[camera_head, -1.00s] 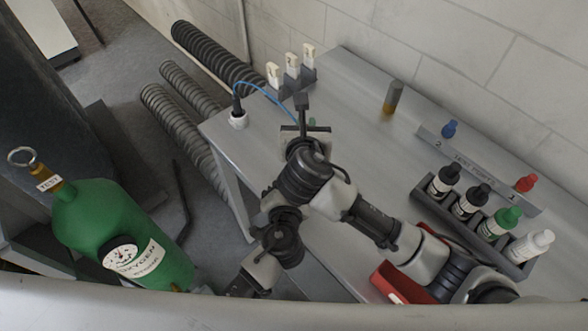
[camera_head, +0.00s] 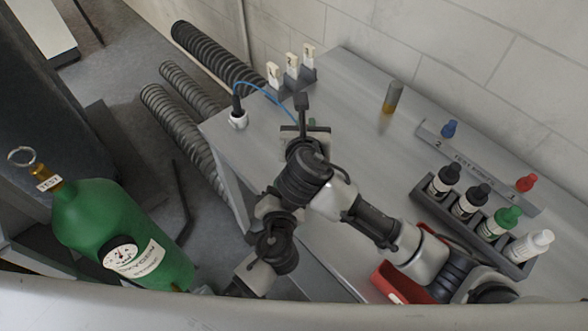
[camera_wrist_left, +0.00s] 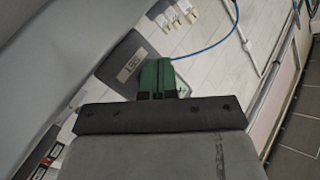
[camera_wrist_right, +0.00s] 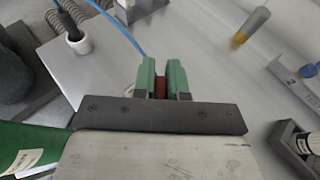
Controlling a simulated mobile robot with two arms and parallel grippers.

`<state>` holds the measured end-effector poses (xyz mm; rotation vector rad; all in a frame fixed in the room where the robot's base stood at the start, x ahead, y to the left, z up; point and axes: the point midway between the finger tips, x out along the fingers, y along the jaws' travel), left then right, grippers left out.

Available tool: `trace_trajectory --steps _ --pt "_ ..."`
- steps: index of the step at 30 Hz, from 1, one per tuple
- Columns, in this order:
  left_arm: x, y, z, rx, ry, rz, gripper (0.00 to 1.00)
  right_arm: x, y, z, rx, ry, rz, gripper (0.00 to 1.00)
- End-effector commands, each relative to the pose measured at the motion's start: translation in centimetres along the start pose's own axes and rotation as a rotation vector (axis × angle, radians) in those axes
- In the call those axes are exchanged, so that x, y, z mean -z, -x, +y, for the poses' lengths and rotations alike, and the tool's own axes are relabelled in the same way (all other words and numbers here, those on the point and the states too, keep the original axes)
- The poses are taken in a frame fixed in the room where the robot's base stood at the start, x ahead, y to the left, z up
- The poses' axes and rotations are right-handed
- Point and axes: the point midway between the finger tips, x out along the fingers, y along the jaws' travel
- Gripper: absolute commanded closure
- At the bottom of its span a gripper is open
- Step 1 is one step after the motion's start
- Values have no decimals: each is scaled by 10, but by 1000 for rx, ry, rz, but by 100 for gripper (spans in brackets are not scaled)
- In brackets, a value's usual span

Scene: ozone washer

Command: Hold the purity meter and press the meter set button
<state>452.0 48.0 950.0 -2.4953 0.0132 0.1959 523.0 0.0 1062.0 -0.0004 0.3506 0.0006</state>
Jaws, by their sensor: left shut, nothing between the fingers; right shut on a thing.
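In the left wrist view a dark grey box (camera_wrist_left: 130,65) with pale markings, which looks like the purity meter, lies just beyond my left gripper (camera_wrist_left: 158,80). The left green fingertips are together and empty; I cannot tell whether they touch the box. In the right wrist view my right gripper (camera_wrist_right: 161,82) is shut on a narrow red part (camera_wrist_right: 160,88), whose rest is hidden. A blue cable (camera_wrist_right: 120,28) runs toward it. In the head view my arms cover both fingertips and most of the meter area, above the table's left end.
The cable leads from a white socket (camera_head: 238,120) at the table's (camera_head: 350,120) left edge. White holders (camera_head: 292,68), a grey-amber vial (camera_head: 392,97), a bottle rack (camera_head: 452,226) and a red bin (camera_head: 388,283) are on it.

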Motion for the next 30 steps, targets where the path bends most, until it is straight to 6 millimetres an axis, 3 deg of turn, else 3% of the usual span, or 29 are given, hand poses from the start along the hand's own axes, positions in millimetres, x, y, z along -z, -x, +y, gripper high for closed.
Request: trace_trajectory --steps 8,21,30 --pt "-1 1 -1 1 0 -1 100 0 0 0 0 0 0 100" --pt "-22 30 -22 1 -1 -2 100 0 0 0 1 0 -1 100" --pt "-26 35 -26 1 0 -1 100 0 0 0 1 0 -1 100"
